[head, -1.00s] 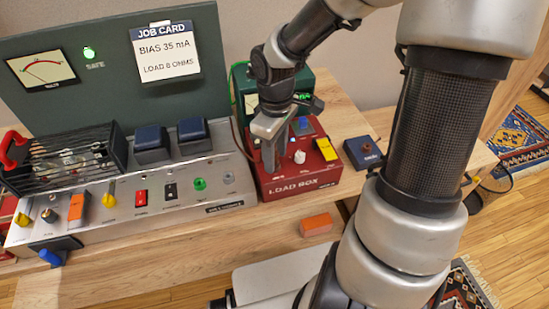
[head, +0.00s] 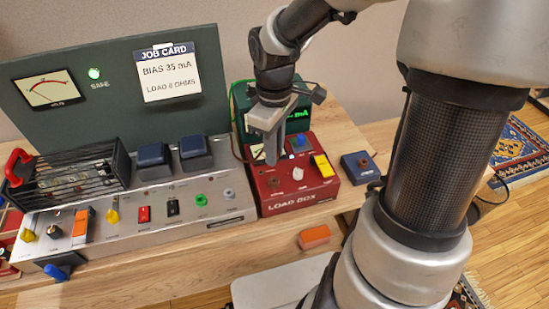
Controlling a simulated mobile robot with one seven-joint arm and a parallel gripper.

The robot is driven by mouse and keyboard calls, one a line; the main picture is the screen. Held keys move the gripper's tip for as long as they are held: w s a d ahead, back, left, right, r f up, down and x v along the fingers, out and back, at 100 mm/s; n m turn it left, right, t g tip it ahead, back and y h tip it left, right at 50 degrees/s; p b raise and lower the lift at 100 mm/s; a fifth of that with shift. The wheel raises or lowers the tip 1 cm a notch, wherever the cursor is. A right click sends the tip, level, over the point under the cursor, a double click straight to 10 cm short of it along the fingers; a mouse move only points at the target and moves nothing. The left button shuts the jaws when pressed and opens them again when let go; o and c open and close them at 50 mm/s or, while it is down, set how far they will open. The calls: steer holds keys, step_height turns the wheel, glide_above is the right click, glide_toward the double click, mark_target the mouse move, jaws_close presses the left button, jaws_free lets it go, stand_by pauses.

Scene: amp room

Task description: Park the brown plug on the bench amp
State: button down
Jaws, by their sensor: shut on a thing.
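The bench amp (head: 150,228) is the long silver chassis at the left, with knobs, switches, a green socket (head: 201,200) and a grey socket (head: 229,193) on its sloped front. My gripper (head: 271,160) points down over the left part of the red load box (head: 300,200). It is shut, and its fingers hide nearly all of what they hold. I take this to be the brown plug, as a thin brown lead (head: 237,145) runs down beside the gripper. A dark brownish socket (head: 274,181) shows on the load box just below the fingertips.
A black cage (head: 75,175) and two blue-topped blocks (head: 195,153) rise from the amp.

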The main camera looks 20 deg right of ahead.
steer(key=shift+w+a+r+p, duration=0.15)
steer(key=shift+r+p, duration=0.15)
steer(key=shift+r, duration=0.3)
steer(key=shift+s+a+r+p, duration=0.15)
steer(key=shift+r+p, duration=0.1)
steer(key=shift+r, duration=0.3)
steer(key=w+a+f+n+p, duration=0.1)
steer(key=a+f+n+p, duration=0.25)
steer(key=a+p, duration=0.65)
steer(key=shift+n, duration=0.55)
steer(key=shift+a+f+b, duration=0.2)
steer(key=shift+f+b, duration=0.6)
steer(key=shift+f, duration=0.05)
steer(key=shift+a+f+b, duration=0.25)
steer(key=shift+f+b, duration=0.6)
steer(key=shift+f, duration=0.05)
steer(key=shift+a+f+b, duration=0.2)
steer(key=shift+f+b, duration=0.6)
steer(key=shift+f, duration=0.05)
steer(key=shift+f+b, duration=1.3)
steer(key=shift+f, duration=0.4)
steer(key=c, duration=1.6)
jaws_free()
step_height(320, 180, up, 18)
steer(key=shift+f+p, duration=0.25)
steer(key=shift+p, duration=0.95)
